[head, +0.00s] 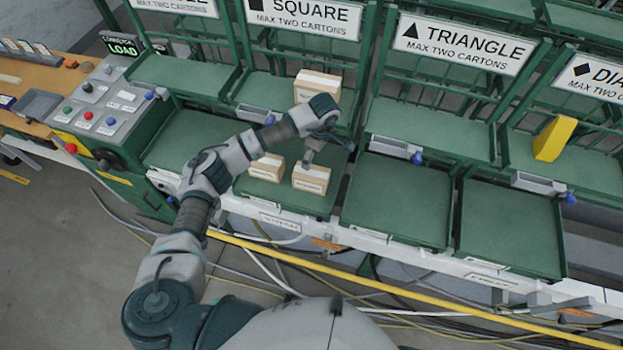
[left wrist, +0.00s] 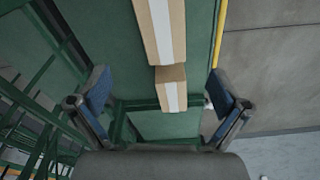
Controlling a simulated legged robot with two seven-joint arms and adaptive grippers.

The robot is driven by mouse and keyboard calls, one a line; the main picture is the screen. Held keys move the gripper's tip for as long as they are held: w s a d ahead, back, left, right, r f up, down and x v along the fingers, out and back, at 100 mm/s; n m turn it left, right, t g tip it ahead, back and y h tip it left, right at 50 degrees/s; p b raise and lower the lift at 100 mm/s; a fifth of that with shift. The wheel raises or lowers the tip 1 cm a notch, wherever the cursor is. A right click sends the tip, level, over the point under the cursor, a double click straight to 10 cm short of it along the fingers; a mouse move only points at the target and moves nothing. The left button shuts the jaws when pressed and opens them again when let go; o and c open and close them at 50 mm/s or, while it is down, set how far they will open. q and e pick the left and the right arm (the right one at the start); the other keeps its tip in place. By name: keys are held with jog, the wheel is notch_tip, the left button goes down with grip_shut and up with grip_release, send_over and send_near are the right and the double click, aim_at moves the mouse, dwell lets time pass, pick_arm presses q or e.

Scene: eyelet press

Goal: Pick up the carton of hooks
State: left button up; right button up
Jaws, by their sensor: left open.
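Two tan cartons with white bands sit on the lower green tray (head: 245,192) under the SQUARE sign: a left carton (head: 267,167) and a right carton (head: 311,179). A third carton (head: 318,84) sits on the shelf above, behind my wrist. Their print is too small to read, so I cannot tell which holds hooks. My left gripper (head: 309,158) points down just above the right carton. In the left wrist view its two fingers (left wrist: 163,106) are spread wide and empty, with two cartons (left wrist: 162,28) (left wrist: 171,88) showing between and beyond them. My right gripper is out of view.
Empty green trays (head: 397,200) (head: 510,228) lie to the right. A yellow block (head: 554,138) stands on the shelf under the diamond sign. Green rack posts and wire dividers rise behind the cartons. A button panel (head: 110,100) is at the left. Cables and a yellow rail (head: 400,299) run in front.

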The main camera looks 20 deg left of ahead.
aim_at(313, 172)
pick_arm(q)
jog(key=f+b, duration=0.1)
jog(key=f, duration=0.2)
jog(key=f+b, duration=0.1)
jog(key=f, duration=0.2)
jog(key=a+f+b, duration=0.1)
jog(key=f+b, duration=0.1)
jog(key=f, duration=0.1)
jog(key=shift+w+f, duration=0.1)
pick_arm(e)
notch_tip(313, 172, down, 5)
pick_arm(q)
jog(key=shift+d+f, duration=0.15)
jog(key=shift+f, duration=0.15)
jog(key=shift+d+f+b, duration=0.15)
jog(key=shift+f+b, duration=0.4)
jog(key=shift+f, duration=0.05)
jog(key=f+b, duration=0.1)
jog(key=f, duration=0.1)
jog(key=a+f+b, duration=0.1)
jog(key=f, duration=0.1)
jog(key=shift+f, duration=0.35)
jog(key=shift+d+r, duration=0.1)
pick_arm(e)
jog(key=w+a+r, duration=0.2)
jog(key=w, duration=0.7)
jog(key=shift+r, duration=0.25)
